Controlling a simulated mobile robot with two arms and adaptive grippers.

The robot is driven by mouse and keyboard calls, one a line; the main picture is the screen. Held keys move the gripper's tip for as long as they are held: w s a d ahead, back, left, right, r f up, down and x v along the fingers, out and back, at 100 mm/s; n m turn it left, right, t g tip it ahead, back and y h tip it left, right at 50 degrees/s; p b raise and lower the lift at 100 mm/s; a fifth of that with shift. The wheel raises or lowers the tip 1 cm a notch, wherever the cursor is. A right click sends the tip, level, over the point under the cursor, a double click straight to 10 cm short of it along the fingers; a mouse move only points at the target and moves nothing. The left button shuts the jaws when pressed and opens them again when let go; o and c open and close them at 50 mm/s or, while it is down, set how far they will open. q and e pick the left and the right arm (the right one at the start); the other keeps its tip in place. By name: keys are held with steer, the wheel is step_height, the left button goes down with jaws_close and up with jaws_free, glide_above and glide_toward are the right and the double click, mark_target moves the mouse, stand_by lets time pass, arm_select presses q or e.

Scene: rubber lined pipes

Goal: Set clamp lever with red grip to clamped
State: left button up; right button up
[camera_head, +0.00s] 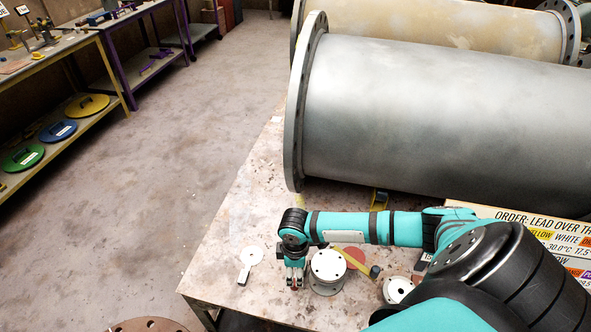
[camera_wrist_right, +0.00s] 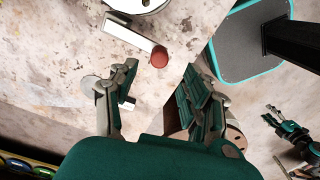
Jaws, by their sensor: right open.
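The clamp lever is a pale bar (camera_wrist_right: 129,37) with a round red grip (camera_wrist_right: 158,57) at its end, in the right wrist view. Its inner end meets a white round fixture (camera_wrist_right: 140,4), cut by the frame's top. My right gripper (camera_wrist_right: 160,78) is open, its two fingers on either side of and short of the red grip, with a gap. In the head view my right gripper (camera_head: 296,274) points down just left of the white fixture (camera_head: 328,266), and a bit of red shows at its fingertips. What seems to be my left gripper (camera_wrist_right: 288,130) is small at the right wrist view's edge.
A white disc with a tab (camera_head: 255,255) lies left of the gripper. A yellow bar with a dark knob (camera_head: 352,262), a red disc (camera_head: 354,255) and a small flange (camera_head: 398,289) are to the right. A large grey pipe (camera_head: 430,110) lies behind. The table's left edge is close.

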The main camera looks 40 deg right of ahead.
mark_target(295, 282)
steer(key=shift+r, duration=1.8)
